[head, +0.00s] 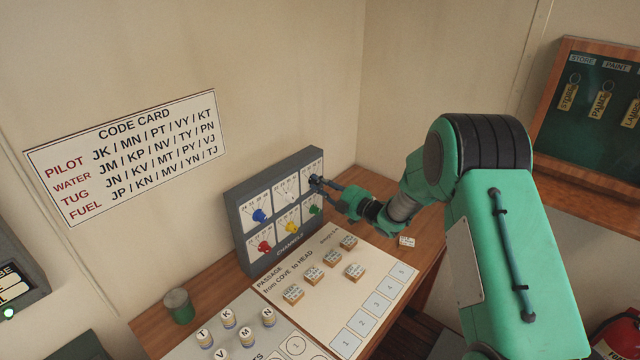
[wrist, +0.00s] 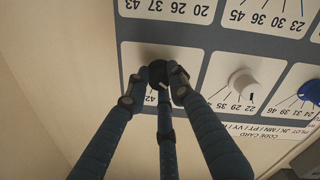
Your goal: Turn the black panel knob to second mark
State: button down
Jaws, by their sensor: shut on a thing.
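In the head view my gripper (head: 318,184) is at the upper right dial of the grey channels panel (head: 240,222), and the black knob is mostly covered there.
The panel also bears white (head: 287,195), blue (head: 259,215), red (head: 264,246), yellow (head: 291,227) and green (head: 315,210) knobs close by. Wooden blocks (head: 312,273) lie on the passage board below. A green tin (head: 179,306) stands left of the panel. A code card (head: 130,155) hangs on the wall.

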jog(key=shift+m+p, duration=2.1)
jog(key=shift+m, duration=1.4)
jog(key=shift+f, duration=0.1)
jog(key=c, duration=1.5)
grip_release()
jog(key=shift+d, duration=0.1)
jog(key=v, duration=1.2)
jog(key=shift+r, duration=0.3)
